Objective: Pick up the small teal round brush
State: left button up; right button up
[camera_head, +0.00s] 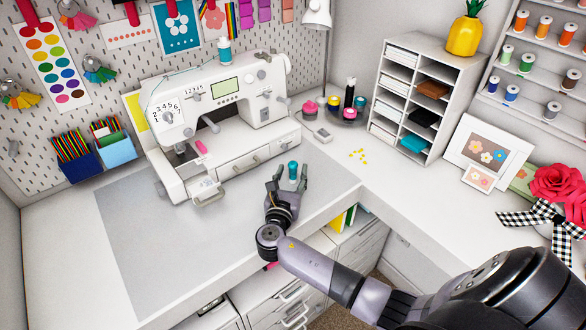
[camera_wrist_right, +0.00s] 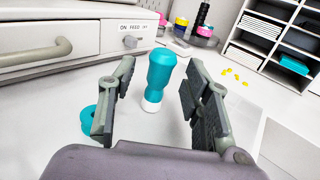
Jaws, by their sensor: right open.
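The small teal round brush (camera_head: 293,171) stands upright on the table, with a teal handle and a white lower end. In the right wrist view the brush (camera_wrist_right: 160,75) stands between the two spread fingers, a gap on each side. My right gripper (camera_head: 288,180) is open around it near the table surface and does not visibly touch it. In the right wrist view the right gripper (camera_wrist_right: 155,100) also shows both finger pads apart. My left gripper is not in view.
A white sewing machine (camera_head: 225,105) stands behind and left of the brush. A teal ring-shaped item (camera_wrist_right: 90,121) lies left of the fingers. The grey mat (camera_head: 170,260) at left is clear.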

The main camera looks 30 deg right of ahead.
jog(key=shift+x, duration=1.15)
jog(key=c, duration=1.1)
